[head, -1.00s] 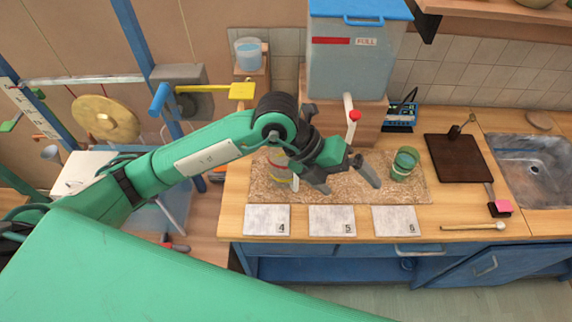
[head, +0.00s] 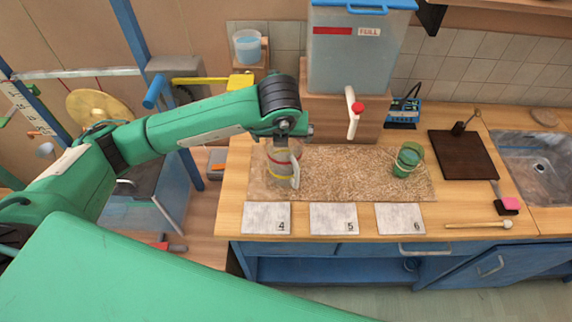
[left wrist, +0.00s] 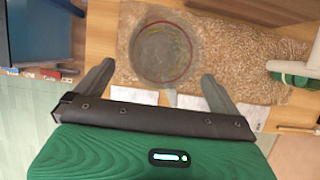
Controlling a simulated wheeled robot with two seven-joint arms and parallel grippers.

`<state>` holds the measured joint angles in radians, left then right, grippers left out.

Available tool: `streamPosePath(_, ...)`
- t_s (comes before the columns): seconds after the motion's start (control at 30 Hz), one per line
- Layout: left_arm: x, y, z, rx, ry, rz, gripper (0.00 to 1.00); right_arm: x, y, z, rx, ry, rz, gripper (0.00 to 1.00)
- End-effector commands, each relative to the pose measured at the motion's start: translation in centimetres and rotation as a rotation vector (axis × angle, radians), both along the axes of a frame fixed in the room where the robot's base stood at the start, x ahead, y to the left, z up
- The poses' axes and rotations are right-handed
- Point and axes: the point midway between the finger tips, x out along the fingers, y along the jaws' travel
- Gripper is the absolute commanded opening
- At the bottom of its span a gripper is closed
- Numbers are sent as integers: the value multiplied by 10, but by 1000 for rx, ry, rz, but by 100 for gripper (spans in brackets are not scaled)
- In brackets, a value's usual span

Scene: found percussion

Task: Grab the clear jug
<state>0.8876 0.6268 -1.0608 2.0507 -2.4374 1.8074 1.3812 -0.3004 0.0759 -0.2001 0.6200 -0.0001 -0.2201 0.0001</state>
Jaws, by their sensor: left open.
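The clear jug (head: 283,163), with red and yellow bands and a pale handle, stands at the left end of the speckled mat (head: 340,178). In the left wrist view the jug (left wrist: 162,52) is seen from above, its handle pointing toward my gripper. My left gripper (left wrist: 157,72) is open, with one finger on each side of the jug's near part and nothing clamped. I cannot tell how far above the counter the fingers are. In the head view my arm ends just above the jug and hides the fingers. My right gripper is not in view.
A green bucket (head: 408,160) stands at the mat's right end. Behind is a large water tank (head: 350,60) with a red-tipped tap (head: 354,110). Number tiles (head: 333,218) line the front edge. A dark board (head: 463,157) and sink (head: 540,165) lie right. The mat's middle is clear.

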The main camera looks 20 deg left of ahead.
Motion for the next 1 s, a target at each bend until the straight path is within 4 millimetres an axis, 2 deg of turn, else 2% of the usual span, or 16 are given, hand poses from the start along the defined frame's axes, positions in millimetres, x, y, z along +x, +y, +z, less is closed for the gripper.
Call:
streamPosePath(0.23, 6, 0, -14, 0, 1, 0, 100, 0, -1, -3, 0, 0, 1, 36)
streamPosePath(0.5, 22, 2, -51, 0, 1, 0, 100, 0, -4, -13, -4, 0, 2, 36)
streamPosePath(0.73, 23, 2, -51, -1, 0, -2, 100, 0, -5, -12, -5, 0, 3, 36)
streamPosePath(0.77, 23, 2, -51, -1, 0, -2, 98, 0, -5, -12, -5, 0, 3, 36)
streamPosePath(1.0, 23, 2, -51, -1, 0, -2, 51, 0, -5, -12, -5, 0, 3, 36)
